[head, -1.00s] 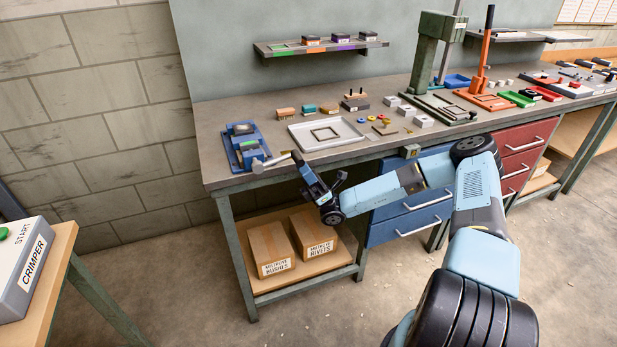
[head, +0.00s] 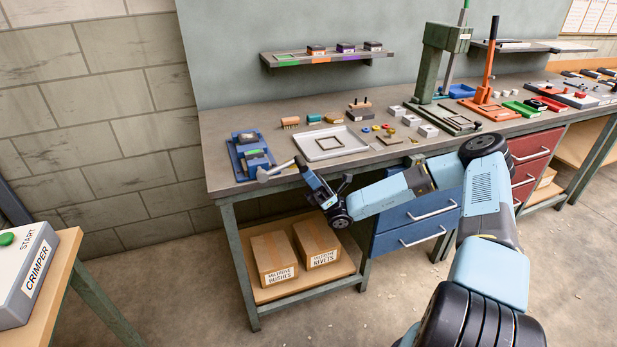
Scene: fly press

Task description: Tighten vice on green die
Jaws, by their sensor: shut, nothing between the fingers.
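The blue vice (head: 240,163) stands at the left end of the bench, on a blue base. A small block with a thin greenish strip (head: 256,152) shows between its parts; I cannot tell for sure that it is the green die or how tightly it is held. The vice's pale grey handle (head: 278,170) sticks out at the bench's front edge. My gripper (head: 299,163) is shut, at the right end of that handle. Nothing shows between its fingers; at this size I cannot tell whether they touch the handle.
A white tray (head: 312,154) holding a square frame lies right of the vice, with small dies (head: 290,122) behind it. The green press (head: 432,65) stands farther right. Blue drawers (head: 413,235) and two cardboard boxes (head: 273,257) are below the bench top.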

